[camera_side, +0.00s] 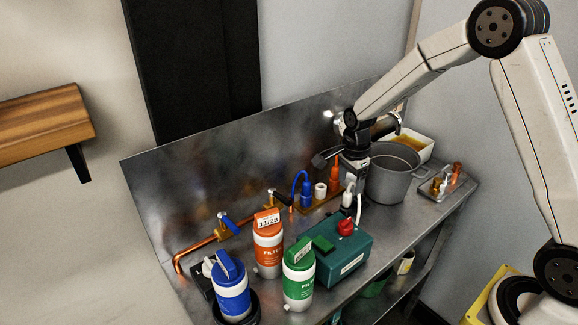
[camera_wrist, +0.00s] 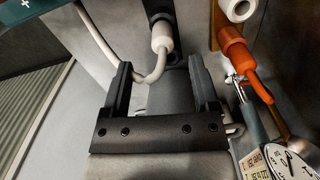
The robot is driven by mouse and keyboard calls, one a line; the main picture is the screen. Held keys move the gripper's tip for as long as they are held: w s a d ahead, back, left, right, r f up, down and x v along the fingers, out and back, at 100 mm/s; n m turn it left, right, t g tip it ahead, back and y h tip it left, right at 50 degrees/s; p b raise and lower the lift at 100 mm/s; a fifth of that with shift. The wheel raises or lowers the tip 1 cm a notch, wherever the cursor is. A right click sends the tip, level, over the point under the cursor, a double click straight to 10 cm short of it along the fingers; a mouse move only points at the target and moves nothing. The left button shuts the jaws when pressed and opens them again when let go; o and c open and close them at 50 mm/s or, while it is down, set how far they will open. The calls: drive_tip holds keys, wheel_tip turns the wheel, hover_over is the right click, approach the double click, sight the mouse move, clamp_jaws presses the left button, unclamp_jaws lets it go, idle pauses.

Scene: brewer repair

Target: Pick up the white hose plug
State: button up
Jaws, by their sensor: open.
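The white hose plug (camera_wrist: 162,38) stands upright in the upper middle of the wrist view, with a dark part at its top end. A thin white hose (camera_wrist: 101,38) curves from its lower end up to the left. In the side view the white plug (camera_side: 347,199) shows just below my gripper (camera_side: 352,180), in front of the metal backsplash. In the wrist view my gripper (camera_wrist: 160,68) is open, one dark finger on each side of the hose bend. The plug lies just beyond the fingertips, roughly centred between them. I cannot tell whether a finger touches the hose.
An orange plug (camera_wrist: 238,50) and a white ring (camera_wrist: 238,8) stand close on the right. A round dial (camera_wrist: 292,166) is at lower right. The side view shows a green box (camera_side: 340,255) with a red knob, several filter bottles (camera_side: 268,243), and a grey pot (camera_side: 392,172) nearby.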

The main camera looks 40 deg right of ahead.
sight(348, 192)
drive_tip(key=shift+f, duration=0.2)
drive_tip(key=shift+w+f, duration=0.15)
drive_tip(key=shift+f, duration=2.35)
clamp_jaws()
